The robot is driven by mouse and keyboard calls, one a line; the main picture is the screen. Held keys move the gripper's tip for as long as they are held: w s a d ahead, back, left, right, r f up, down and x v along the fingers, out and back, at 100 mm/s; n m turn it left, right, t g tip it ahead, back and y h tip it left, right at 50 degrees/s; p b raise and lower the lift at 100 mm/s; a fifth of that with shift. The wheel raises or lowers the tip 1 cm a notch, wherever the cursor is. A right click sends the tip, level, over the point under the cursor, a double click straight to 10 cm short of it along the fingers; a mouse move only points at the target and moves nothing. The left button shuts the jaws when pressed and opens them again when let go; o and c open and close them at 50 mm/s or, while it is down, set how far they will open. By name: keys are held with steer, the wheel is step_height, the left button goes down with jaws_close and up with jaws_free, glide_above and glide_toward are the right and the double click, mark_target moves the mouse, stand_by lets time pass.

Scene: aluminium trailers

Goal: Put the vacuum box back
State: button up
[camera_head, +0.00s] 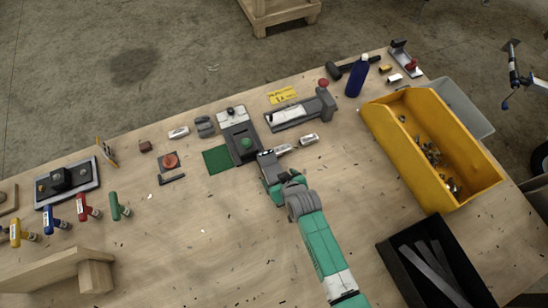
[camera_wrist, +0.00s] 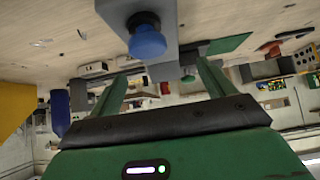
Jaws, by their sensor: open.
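A grey box with a round knob, which looks like the vacuum box (camera_head: 236,123), lies on the table in the head view. A green mat (camera_head: 216,159) shows at its left edge. The knob looks green in the head view. In the wrist view a grey body with a blue knob (camera_wrist: 147,40) is close in front of the fingers, apparently the same box. My gripper (camera_head: 266,162) is open and empty, just at the box's near right corner. Its two green fingers (camera_wrist: 162,72) are spread in the wrist view. Whether they touch the box cannot be told.
A grey tool with a red knob (camera_head: 300,113) and a blue bottle (camera_head: 357,78) stand behind to the right. A yellow bin (camera_head: 403,150) and a black tray (camera_head: 404,266) are at right. Colored handled tools (camera_head: 85,207) are at left.

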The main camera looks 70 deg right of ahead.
mark_target(274, 172)
steer(key=x, duration=0.5)
steer(key=shift+f, duration=0.15)
steer(key=shift+c, duration=0.4)
steer(key=c, duration=1.6)
steer(key=shift+r, duration=0.65)
steer(key=shift+s+a+r, duration=0.15)
steer(key=shift+r, duration=0.45)
steer(key=shift+s+a+r, duration=0.15)
steer(key=shift+r, duration=0.45)
steer(key=s+a+r+b, duration=0.1)
steer(key=s+a, duration=0.9)
steer(key=a, duration=0.1)
steer(key=shift+a+r, duration=0.25)
